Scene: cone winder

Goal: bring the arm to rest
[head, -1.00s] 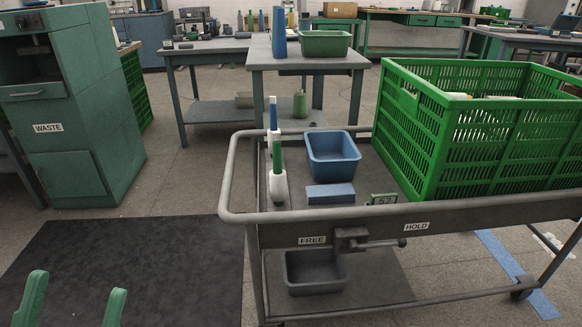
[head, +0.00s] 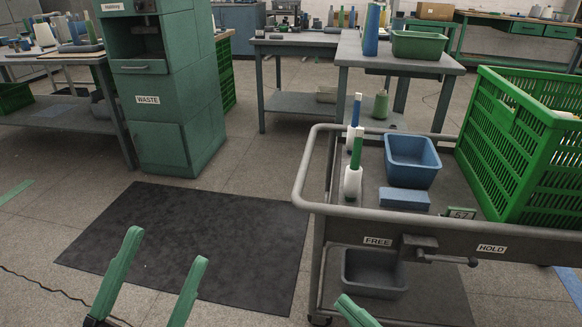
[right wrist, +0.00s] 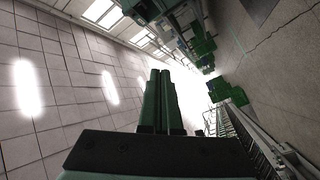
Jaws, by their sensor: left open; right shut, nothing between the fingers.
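My left gripper (head: 154,278) shows at the lower left of the head view. My right gripper (head: 352,312) shows only as a green finger tip at the bottom edge of the head view, in front of the cart. In the right wrist view my right gripper (right wrist: 161,78) has its two fingers together with nothing between them, and the camera looks toward the ceiling and a wall.
A cart (head: 440,219) with FREE and HOLD labels stands at the right. It carries a blue bin (head: 411,163), a blue block (head: 404,198), yarn cones and a green crate (head: 530,150). A green WASTE cabinet (head: 160,130) stands behind the mat. The mat is clear.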

